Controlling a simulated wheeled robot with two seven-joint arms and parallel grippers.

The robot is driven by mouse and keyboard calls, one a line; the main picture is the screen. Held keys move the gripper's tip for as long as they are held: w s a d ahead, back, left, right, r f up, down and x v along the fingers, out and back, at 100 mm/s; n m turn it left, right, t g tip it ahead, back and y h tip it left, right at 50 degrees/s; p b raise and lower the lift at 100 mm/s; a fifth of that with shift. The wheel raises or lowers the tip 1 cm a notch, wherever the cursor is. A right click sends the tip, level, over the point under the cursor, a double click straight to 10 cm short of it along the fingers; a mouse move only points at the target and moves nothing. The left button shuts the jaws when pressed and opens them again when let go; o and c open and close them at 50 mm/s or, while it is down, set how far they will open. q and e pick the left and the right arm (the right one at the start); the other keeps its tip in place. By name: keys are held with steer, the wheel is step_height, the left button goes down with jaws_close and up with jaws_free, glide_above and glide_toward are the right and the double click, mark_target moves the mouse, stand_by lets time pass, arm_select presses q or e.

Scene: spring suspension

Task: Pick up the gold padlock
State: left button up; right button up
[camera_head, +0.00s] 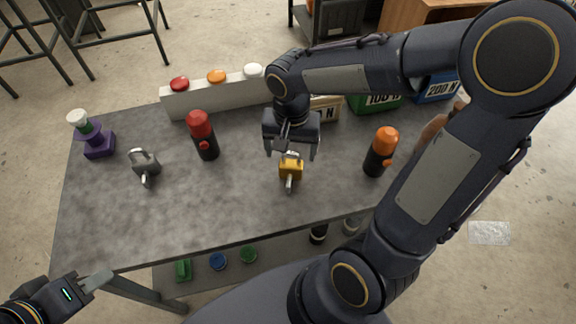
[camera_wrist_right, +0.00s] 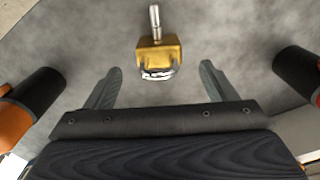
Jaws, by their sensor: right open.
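The gold padlock (camera_head: 291,168) lies on the grey table with its silver shackle towards my right gripper. It also shows in the right wrist view (camera_wrist_right: 158,52), ahead of the fingertips and roughly centred between them. A silver rod sticks out of its far side. My right gripper (camera_head: 292,146) is open and empty, just above and behind the padlock, and its two fingers (camera_wrist_right: 161,82) are wide apart with nothing between them. My left gripper (camera_head: 98,281) is at the lower left, off the table's front edge; its fingers are too unclear to judge.
A grey padlock (camera_head: 145,166), a red-topped bottle (camera_head: 203,136) and an orange-topped bottle (camera_head: 380,152) stand on the table (camera_head: 220,205). A white block with coloured buttons (camera_head: 197,102) and weight boxes (camera_head: 375,103) line the back. The table in front of the gold padlock is clear.

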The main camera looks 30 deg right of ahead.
mark_target(291, 163)
step_height(291, 163, down, 6)
steer(key=shift+s+r, duration=0.1)
steer(key=shift+s, duration=0.05)
steer(key=c, duration=1.3)
steer(key=shift+o, duration=0.2)
steer(key=shift+r, duration=0.1)
